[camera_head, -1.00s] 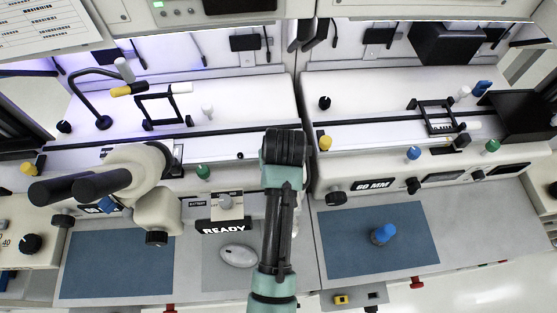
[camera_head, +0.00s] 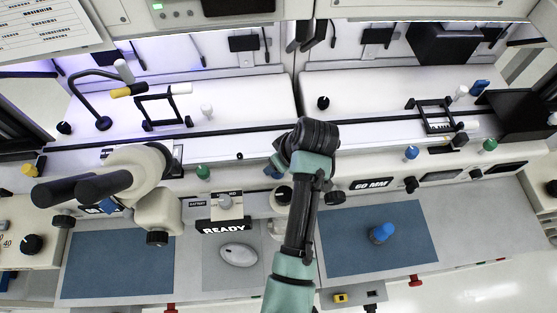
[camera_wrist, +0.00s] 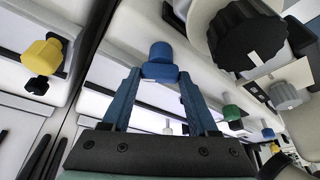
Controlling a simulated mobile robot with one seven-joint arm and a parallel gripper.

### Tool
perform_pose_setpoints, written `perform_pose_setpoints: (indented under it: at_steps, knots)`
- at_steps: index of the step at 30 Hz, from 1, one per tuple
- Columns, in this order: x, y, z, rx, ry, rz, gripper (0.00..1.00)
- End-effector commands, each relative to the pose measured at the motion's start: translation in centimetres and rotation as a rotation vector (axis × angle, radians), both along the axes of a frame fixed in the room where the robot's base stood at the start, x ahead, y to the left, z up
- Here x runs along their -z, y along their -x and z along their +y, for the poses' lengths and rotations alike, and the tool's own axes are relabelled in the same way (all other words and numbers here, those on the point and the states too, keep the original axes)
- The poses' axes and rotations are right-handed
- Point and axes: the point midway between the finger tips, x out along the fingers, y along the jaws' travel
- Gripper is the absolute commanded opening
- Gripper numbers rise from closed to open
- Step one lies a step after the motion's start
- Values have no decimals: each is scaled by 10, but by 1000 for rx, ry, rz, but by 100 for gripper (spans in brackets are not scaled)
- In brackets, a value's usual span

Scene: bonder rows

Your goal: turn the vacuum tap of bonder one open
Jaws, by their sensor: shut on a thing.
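My gripper (camera_head: 274,168) is at the right end of the front panel of the left machine, its wrist angled so the fingers reach left and down. In the wrist view the two blue fingers (camera_wrist: 160,84) are shut on a small blue tap knob (camera_wrist: 160,52), gripping it near the fingertips. The tap's base and any label are hidden, so I cannot read its open or closed position. The left machine, with the microscope (camera_head: 140,175) and the READY sign (camera_head: 224,226), is beside my gripper; no machine number is legible.
A large black knob (camera_wrist: 245,35) is close to the right of my gripper in the wrist view, and a yellow knob (camera_wrist: 42,57) to the left. A green knob (camera_head: 203,172) and a grey knob (camera_head: 225,201) lie further left. A mouse (camera_head: 238,254) rests on the bench.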

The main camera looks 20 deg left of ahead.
Motion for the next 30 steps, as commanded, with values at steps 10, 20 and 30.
perform_pose_setpoints:
  at_steps: [10, 20, 30]
  knots:
    - [1, -4, -1, -331, -2, -5, 4]
    - [2, -6, -1, -641, 1, -4, 4]
    - [1, -7, 0, -890, 0, -6, 4]
